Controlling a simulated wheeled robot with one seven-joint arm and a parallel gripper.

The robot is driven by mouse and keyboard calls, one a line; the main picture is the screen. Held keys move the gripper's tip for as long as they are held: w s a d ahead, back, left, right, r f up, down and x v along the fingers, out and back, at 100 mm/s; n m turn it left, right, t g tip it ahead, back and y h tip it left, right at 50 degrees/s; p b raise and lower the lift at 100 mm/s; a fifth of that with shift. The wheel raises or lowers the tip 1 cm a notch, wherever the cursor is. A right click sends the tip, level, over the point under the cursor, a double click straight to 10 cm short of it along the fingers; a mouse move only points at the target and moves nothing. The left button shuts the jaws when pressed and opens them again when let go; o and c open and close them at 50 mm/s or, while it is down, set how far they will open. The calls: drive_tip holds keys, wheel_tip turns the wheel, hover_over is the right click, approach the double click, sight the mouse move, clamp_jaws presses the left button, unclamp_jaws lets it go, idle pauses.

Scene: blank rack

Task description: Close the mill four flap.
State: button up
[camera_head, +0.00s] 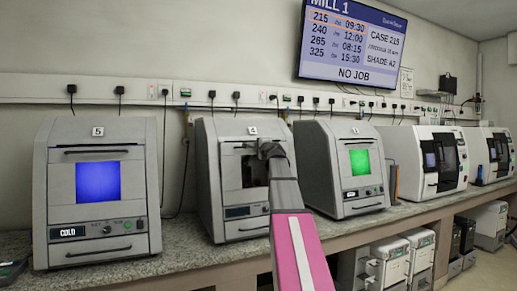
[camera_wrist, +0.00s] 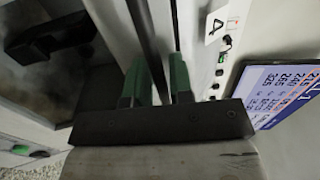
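Mill four (camera_head: 231,217) is the grey machine in the middle of the bench, with a "4" label on top. Its front shows a dark window area (camera_head: 248,171), partly hidden by my arm; how far its flap is open is hard to tell. My gripper (camera_head: 272,150) is at the upper right of that area. In the wrist view, my gripper's green fingers (camera_wrist: 160,82) are apart, with a narrow dark strip between them. Contact cannot be judged. A framed pane with a black handle (camera_wrist: 50,35) is on the left, and the "4" label (camera_wrist: 216,25) is at upper right.
A mill with a blue screen (camera_head: 98,182) stands left and one with a green screen (camera_head: 360,161) right. More white machines (camera_head: 430,160) stand farther right. A wall monitor (camera_head: 352,42) hangs above. The bench (camera_head: 190,245) is clear between the left two mills.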

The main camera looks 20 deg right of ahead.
clamp_jaws()
drive_tip(key=shift+w, duration=1.5)
drive_tip(key=shift+a, duration=0.1)
unclamp_jaws()
drive_tip(key=shift+s+f, duration=0.1)
drive_tip(key=s, duration=1)
drive_tip(key=shift+s+d+f, duration=0.35)
drive_tip(key=shift+s+d, duration=0.05)
drive_tip(key=shift+d, duration=0.05)
